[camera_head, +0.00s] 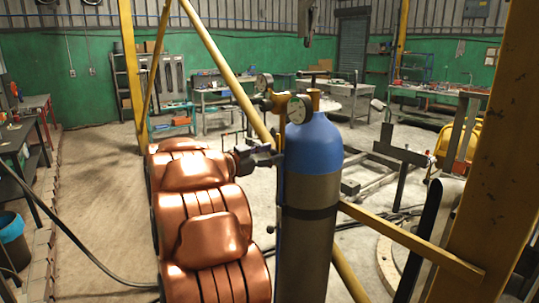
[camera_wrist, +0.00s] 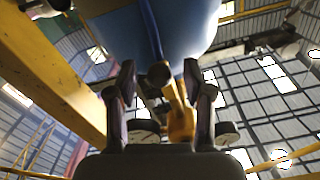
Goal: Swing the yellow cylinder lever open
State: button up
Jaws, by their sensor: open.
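The gas cylinder (camera_head: 305,220) stands upright, grey below with a blue shoulder (camera_head: 313,145); the blue part also fills the top of the wrist view (camera_wrist: 180,28). A brass-yellow valve with round gauges (camera_head: 299,109) is on its top. My gripper (camera_head: 272,153) is at the left side of the blue shoulder, below the gauges. In the wrist view my gripper (camera_wrist: 161,100) is open, a finger on each side. A yellow piece (camera_wrist: 181,120), seemingly the lever, shows between the fingers. I cannot tell whether a finger touches it. Gauges show behind both fingers.
A thick yellow post (camera_head: 483,150) and a yellow rail (camera_head: 405,236) stand close on the right. A slanted yellow pole (camera_head: 225,65) passes behind the cylinder. Workbenches (camera_head: 220,97) line the back wall. The floor at left (camera_head: 100,190) is mostly clear.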

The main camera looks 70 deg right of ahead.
jog(key=shift+a, duration=0.1)
jog(key=v, duration=1.1)
jog(key=shift+w+a, duration=0.25)
jog(key=shift+a, duration=0.1)
